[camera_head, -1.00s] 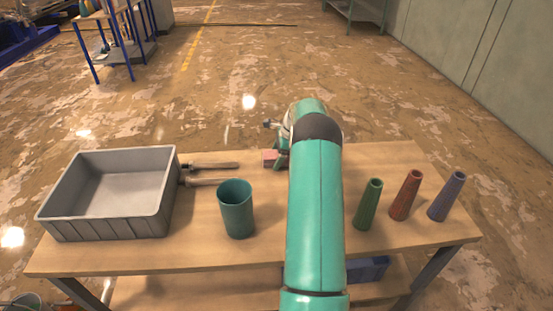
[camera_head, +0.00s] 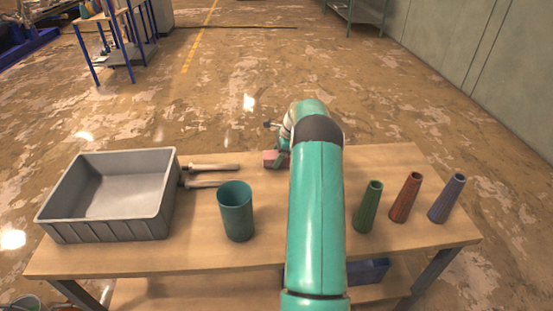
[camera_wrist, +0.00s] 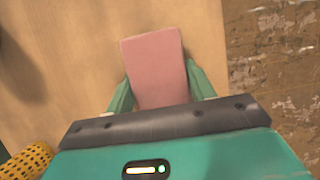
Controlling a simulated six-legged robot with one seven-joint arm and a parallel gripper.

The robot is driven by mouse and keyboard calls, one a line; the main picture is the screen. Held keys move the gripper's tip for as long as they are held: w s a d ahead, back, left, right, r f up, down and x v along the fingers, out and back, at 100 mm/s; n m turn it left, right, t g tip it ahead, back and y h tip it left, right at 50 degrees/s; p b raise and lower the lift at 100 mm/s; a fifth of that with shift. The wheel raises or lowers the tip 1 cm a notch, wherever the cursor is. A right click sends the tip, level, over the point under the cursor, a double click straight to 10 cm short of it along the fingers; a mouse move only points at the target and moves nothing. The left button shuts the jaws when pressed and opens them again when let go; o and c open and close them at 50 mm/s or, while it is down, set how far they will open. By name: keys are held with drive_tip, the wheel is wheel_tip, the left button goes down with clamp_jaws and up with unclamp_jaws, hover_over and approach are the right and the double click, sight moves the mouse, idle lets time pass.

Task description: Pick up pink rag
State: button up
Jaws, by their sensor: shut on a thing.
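The pink rag (camera_wrist: 156,62) is a flat, folded rectangle between the two green fingers of my gripper (camera_wrist: 160,88) in the wrist view. The fingers touch its two long sides and are shut on it. In the head view a small part of the pink rag (camera_head: 270,158) shows at the far edge of the wooden table (camera_head: 270,225), just left of my arm. My arm hides most of my gripper there. I cannot tell whether the rag touches the tabletop.
A grey bin (camera_head: 110,225) stands at the left, with two handled tools (camera_head: 212,167) beside it. A teal cup (camera_head: 236,212) stands near the middle. Green (camera_head: 368,208), red (camera_head: 406,198) and blue (camera_head: 447,199) tapered pieces stand at the right.

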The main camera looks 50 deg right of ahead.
wheel_tip(320, 180, up, 3)
drive_tip(key=shift+w+f, duration=0.1)
drive_tip(key=shift+f, duration=0.05)
drive_tip(key=s+a+r, duration=0.7)
drive_tip(key=a+r, duration=0.3)
drive_tip(key=a, duration=0.1)
drive_tip(key=shift+s+a, duration=0.3)
drive_tip(key=shift+a, duration=0.1)
